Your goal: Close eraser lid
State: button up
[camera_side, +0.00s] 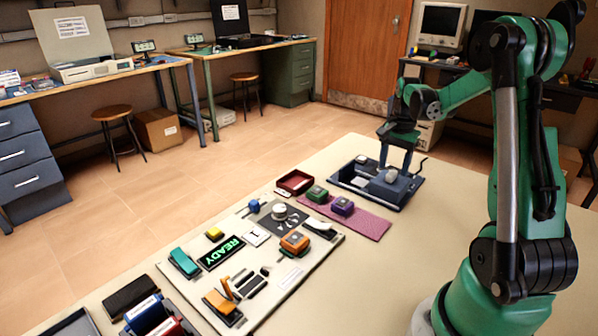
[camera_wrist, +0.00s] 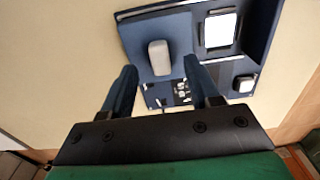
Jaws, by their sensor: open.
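The eraser is a dark blue, low device (camera_side: 352,183) at the far end of the table. Its blue lid (camera_side: 388,190) has a pale grey rounded handle (camera_side: 391,175). The wrist view shows the lid (camera_wrist: 133,36) and handle (camera_wrist: 159,57) beside an uncovered recess with a bright white panel (camera_wrist: 220,30). My gripper (camera_side: 396,160) points down over the lid with its fingers apart. In the wrist view, my gripper (camera_wrist: 163,88) has one finger on either side of the handle's line, and nothing is held. Contact with the lid cannot be told.
A pink mat (camera_side: 345,217) with green and purple blocks lies in front of the eraser, with a dark red tray (camera_side: 295,183) beside it. A white board (camera_side: 290,275) with several parts lies nearer. A white button (camera_wrist: 243,84) sits on the device. The table right of it is clear.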

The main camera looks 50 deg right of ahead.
jog(key=shift+f, duration=1)
grip_shut()
dwell(0.7)
